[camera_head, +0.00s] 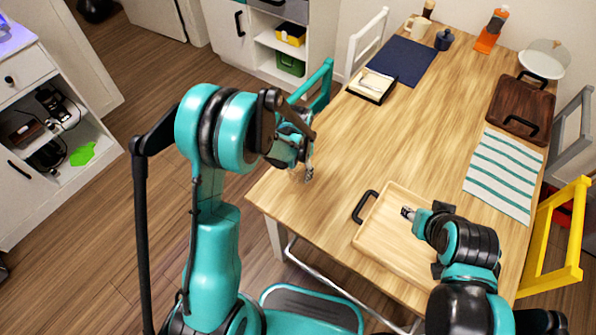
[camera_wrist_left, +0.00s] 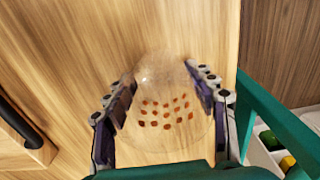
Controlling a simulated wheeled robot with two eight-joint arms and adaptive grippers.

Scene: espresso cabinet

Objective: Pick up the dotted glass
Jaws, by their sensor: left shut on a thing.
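The dotted glass (camera_wrist_left: 165,112) is clear with rows of orange-red dots. It shows in the left wrist view between the two fingers of my left gripper (camera_wrist_left: 160,82), which is shut on it. In the head view my left gripper (camera_head: 306,172) is at the table's left edge, and the glass is too faint there to make out. I cannot tell whether the glass touches the table. My right gripper (camera_head: 408,213) is over the light wooden tray (camera_head: 376,238); its jaw state is too small to read.
The wooden table (camera_head: 350,140) has clear room in its middle. A striped cloth (camera_head: 505,172), a dark brown tray (camera_head: 523,105) and a navy mat (camera_head: 403,62) lie on it. A teal chair (camera_head: 318,85) stands close by my left gripper, and a yellow chair (camera_head: 560,240) is at the right.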

